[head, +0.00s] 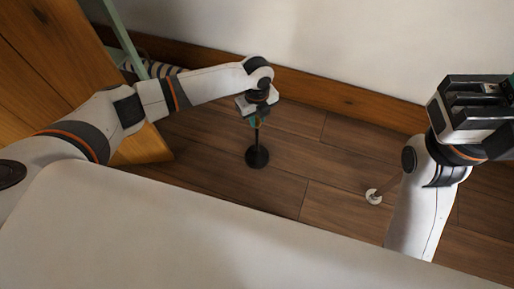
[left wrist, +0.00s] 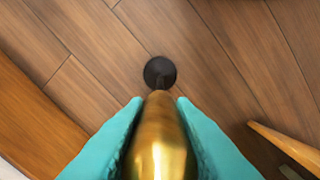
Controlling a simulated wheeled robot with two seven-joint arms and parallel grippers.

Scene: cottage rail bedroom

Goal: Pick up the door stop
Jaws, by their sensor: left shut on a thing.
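My left gripper (head: 256,119) points down at the floor. Its teal fingers are shut on a brass-coloured, rounded thing (left wrist: 158,140), which I take to be the door stop. In the head view it shows as a dark, thin stem with a wide black round foot (head: 257,157). The foot also shows in the left wrist view (left wrist: 160,72), beyond the fingertips. I cannot tell whether the foot touches the floor. My right gripper (head: 477,103) is raised at the right, away from it; its jaw gap is not clear.
A thin rod with a pale round foot (head: 374,196) is on the floor, partly behind my right arm. A wooden skirting board (head: 345,97) runs along the white wall. Wooden furniture (head: 50,60) and a striped thing (head: 160,70) are at left. The middle floorboards (head: 315,165) are clear.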

